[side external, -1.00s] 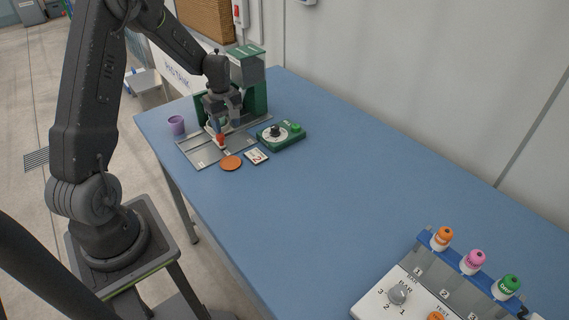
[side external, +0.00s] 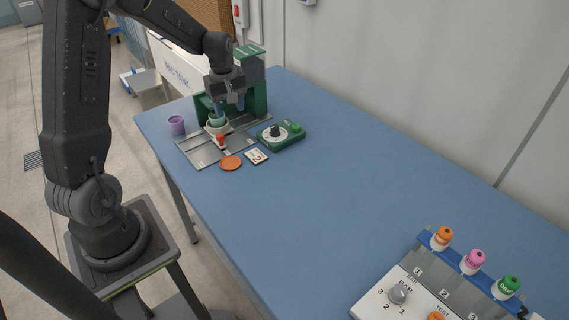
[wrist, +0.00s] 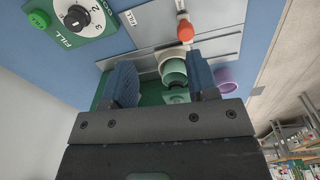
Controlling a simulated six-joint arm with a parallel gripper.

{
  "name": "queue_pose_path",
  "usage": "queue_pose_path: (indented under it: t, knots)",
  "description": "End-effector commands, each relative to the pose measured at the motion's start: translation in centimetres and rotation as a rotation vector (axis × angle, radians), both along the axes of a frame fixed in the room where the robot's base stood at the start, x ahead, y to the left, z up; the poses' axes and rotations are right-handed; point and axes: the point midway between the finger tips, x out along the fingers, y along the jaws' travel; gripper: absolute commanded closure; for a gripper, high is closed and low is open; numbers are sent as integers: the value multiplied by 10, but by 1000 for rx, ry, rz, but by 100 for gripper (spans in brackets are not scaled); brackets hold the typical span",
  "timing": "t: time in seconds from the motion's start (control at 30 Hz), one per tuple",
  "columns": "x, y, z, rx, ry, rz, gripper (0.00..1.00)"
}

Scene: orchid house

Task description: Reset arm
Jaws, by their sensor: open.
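My gripper (side external: 228,106) is open and empty above the grey metal tray at the far end of the blue table. In the wrist view its two blue fingers (wrist: 161,86) stand apart, with a green cup (wrist: 173,72) showing beyond the gap between them. In the side view the green cup (side external: 217,124) stands on the tray (side external: 203,155) below the fingers. A red-orange knob (side external: 220,139) is close in front of the cup.
A green box with a dial (side external: 281,136) and an orange disc (side external: 231,162) lie near the tray. A purple cup (side external: 176,125) stands left. A green dispenser (side external: 250,75) rises behind. Coloured-cap bottles (side external: 473,262) stand at the near right. The table's middle is clear.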

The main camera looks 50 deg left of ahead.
Motion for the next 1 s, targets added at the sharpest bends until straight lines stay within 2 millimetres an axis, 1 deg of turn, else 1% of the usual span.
queue_pose_path:
  t: [0.03, 0.13, 0.2, 0.27, 0.3, 0.43, 0.5, 0.6, 0.7, 0.83, 1.0]
  knots:
    - [-1, -18, 20, 18, -26, -76, 47]
    - [-10, -56, 54, 55, -70, -253, 47]
    - [-20, -83, 75, 81, -100, -381, 47]
    - [-31, -104, 91, 105, -127, -489, 47]
    - [-40, -118, 100, 121, -144, -560, 47]
    - [-72, -160, 125, 178, -201, -791, 47]
    - [-91, -180, 134, 210, -232, -913, 47]
    - [-120, -203, 143, 256, -276, -1079, 47]
    - [-144, -220, 146, 297, -311, -1217, 47]
    - [-165, -232, 146, 336, -343, -1337, 47]
    - [-174, -237, 145, 356, -357, -1397, 47]
